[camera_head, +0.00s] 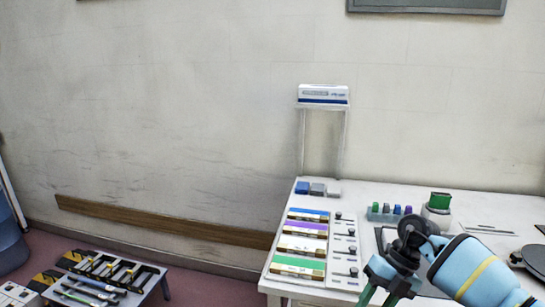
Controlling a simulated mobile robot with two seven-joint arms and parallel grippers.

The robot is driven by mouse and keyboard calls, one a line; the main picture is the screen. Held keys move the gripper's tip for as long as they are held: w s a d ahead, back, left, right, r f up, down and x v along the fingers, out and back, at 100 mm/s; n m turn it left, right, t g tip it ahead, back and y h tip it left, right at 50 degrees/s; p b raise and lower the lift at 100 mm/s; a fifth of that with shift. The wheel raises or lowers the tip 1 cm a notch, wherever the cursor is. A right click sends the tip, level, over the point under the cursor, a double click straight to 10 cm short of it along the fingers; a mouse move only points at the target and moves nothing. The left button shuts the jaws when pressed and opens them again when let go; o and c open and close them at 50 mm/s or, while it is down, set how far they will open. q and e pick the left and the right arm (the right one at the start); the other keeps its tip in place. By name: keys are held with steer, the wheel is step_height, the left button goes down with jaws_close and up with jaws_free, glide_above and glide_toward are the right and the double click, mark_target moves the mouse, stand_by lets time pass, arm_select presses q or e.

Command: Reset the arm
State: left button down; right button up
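My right arm comes in from the lower right, light blue with a yellow band and a black joint. Its gripper (380,292) hangs low over the front part of the white table (440,191), with teal-green parts cut off by the bottom edge. I cannot tell whether it is open or shut, and nothing held shows. My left arm and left gripper are out of view.
A low tool bench (150,283) stands at lower left. Open floor (205,289) lies between.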

steer(key=s+a+f+m+t+y+p, duration=0.1)
steer(key=s+a+m+t+y, duration=0.3)
steer(key=s+a+y, duration=0.45)
steer(key=s+a+f+m+t+y+p, duration=0.1)
steer(key=s+a+f+m+t+y, duration=0.25)
steer(key=a, duration=0.75)
steer(key=s+d+f+m+t+h+p, duration=0.1)
steer(key=s+d+f+m+t+h, duration=0.4)
steer(key=m, duration=0.5)
steer(key=s+d+f+m+t+h, duration=0.3)
steer(key=d+m+t+h, duration=0.3)
steer(key=m, duration=0.4)
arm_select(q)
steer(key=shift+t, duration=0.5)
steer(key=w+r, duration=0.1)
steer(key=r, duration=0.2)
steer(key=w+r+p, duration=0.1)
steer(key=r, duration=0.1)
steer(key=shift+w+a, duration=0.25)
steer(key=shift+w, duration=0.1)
arm_select(e)
steer(key=s+d+f+m+g+h, duration=0.2)
steer(key=s+d+f+m+g, duration=0.1)
steer(key=s, duration=0.6)
steer(key=s+d+f+m+g+h, duration=0.2)
steer(key=s+f, duration=0.3)
steer(key=s, duration=0.4)
steer(key=shift+d+f+m+g, duration=0.25)
steer(key=shift+d+m+g, duration=0.3)
steer(key=shift+d+g, duration=0.25)
